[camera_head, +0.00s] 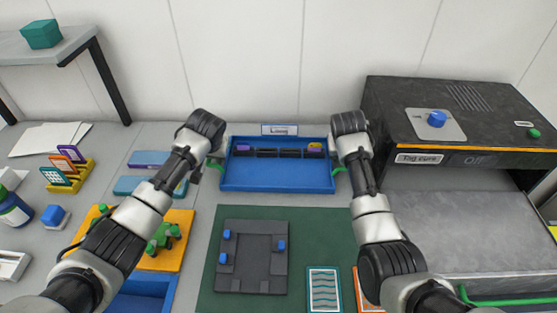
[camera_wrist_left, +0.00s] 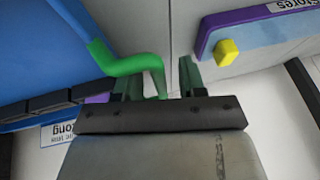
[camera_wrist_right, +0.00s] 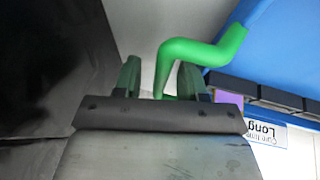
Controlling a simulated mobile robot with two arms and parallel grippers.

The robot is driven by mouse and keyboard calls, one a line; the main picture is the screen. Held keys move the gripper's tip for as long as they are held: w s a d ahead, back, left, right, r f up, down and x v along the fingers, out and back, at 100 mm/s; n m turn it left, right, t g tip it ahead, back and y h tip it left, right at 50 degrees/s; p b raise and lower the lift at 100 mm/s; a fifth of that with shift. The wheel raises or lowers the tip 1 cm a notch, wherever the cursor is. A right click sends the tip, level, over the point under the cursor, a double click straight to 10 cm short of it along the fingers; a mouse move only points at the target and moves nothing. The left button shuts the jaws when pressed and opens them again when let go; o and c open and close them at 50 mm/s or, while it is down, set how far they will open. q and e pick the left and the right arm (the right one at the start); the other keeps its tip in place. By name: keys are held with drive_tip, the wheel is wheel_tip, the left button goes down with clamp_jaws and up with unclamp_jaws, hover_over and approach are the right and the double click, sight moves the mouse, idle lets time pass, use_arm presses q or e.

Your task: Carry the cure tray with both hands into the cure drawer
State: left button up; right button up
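The blue cure tray (camera_head: 275,178) sits at the back middle of the table, with a green handle at each side. My left gripper (camera_head: 214,162) is open at the left handle; in the left wrist view that handle (camera_wrist_left: 130,64) passes between the parted fingers (camera_wrist_left: 160,82). My right gripper (camera_head: 338,168) is open at the right handle; in the right wrist view that handle (camera_wrist_right: 200,50) lies between the fingers (camera_wrist_right: 160,82). The cure drawer (camera_head: 465,220) appears pulled out at right, with a green front handle (camera_head: 515,301).
The black cure machine (camera_head: 460,105) with a blue knob (camera_head: 437,118) stands behind the drawer. A green mat (camera_head: 207,285) with a dark fixture (camera_head: 250,230) lies in front of the tray. Blue-topped cases (camera_head: 135,186), an orange board (camera_head: 180,250) and a shelf (camera_head: 60,45) are at left.

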use_arm(q)
clamp_jaws()
use_arm(e)
clamp_jaws()
use_arm(q)
drive_tip(key=shift+r, duration=0.15)
use_arm(e)
drive_tip(key=shift+r, duration=0.15)
